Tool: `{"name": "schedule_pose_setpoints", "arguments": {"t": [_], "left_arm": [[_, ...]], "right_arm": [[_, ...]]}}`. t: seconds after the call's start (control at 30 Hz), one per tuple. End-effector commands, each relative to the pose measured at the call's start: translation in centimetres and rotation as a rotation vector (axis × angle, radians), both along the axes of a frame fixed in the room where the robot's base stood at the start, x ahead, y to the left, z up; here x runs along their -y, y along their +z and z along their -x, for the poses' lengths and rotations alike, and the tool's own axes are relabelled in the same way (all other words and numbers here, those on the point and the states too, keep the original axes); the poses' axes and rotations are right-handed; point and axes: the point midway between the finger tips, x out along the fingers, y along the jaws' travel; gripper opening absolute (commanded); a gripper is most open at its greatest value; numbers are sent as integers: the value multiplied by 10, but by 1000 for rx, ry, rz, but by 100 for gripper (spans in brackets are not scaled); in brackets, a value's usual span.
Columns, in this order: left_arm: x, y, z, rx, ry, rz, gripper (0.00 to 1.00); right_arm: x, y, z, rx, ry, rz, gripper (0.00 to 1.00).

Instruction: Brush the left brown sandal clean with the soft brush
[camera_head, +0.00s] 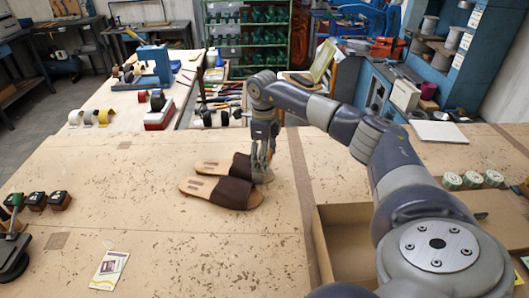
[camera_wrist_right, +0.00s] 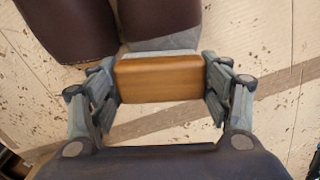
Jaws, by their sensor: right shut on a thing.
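Two brown sandals lie side by side on the wooden bench: a nearer one (camera_head: 222,192) and a farther one (camera_head: 216,167), with tan footbeds and dark brown straps. I cannot tell which is the left one. My right gripper (camera_head: 264,172) points down at the straps' right side. In the right wrist view, my right gripper (camera_wrist_right: 160,85) is shut on the soft brush (camera_wrist_right: 159,78), a wooden block held between its fingers. The dark sandal straps (camera_wrist_right: 68,28) show just beyond it. Contact between bristles and sandal cannot be made out. My left gripper is out of view.
An open cardboard box (camera_head: 345,235) stands right of the sandals, partly behind my right arm. Small dark blocks (camera_head: 38,201) sit at the left, and a paper packet (camera_head: 109,270) lies at the front left. Several round tins (camera_head: 472,180) stand at the right.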

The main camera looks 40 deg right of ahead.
Motion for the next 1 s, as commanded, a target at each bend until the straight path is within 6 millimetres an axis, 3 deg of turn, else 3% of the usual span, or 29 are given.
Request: {"name": "schedule_pose_setpoints", "arguments": {"t": [0.57, 1.0], "left_arm": [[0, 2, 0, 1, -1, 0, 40], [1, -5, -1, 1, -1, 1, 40]], "right_arm": [[-1, -1, 1, 1, -1, 0, 47], [14, -2, -13, 2, -2, 0, 47]]}}
